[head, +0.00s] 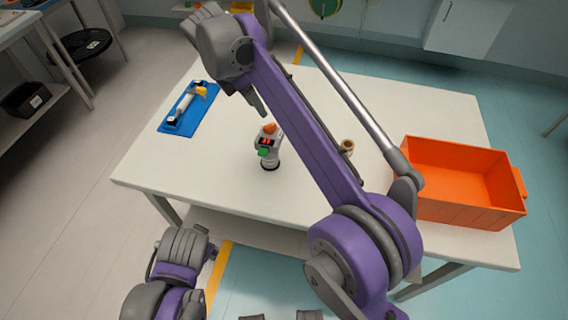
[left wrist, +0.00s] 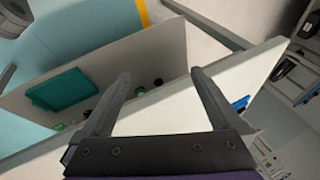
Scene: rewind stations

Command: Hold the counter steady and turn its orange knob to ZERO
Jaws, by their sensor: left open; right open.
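The counter (head: 276,146) stands upright on the white table in the head view, a small grey body on a dark base with a red window and a green part on its side. Its orange knob (head: 270,128) is on top. My right arm reaches across the table from the lower right; its gripper (head: 257,104) is above and behind the counter, apart from it, with one finger showing and the rest hidden. My left gripper (left wrist: 160,73) is open and empty in the left wrist view, near the table's edge. The counter cannot be made out there.
The white table (head: 225,205) has a blue tray (head: 183,118) with a white and yellow tool at left. An orange crate (head: 460,211) stands at right. A small brown spool (head: 347,146) is partly beside my right arm. A green tray (left wrist: 62,90) lies on the lower shelf.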

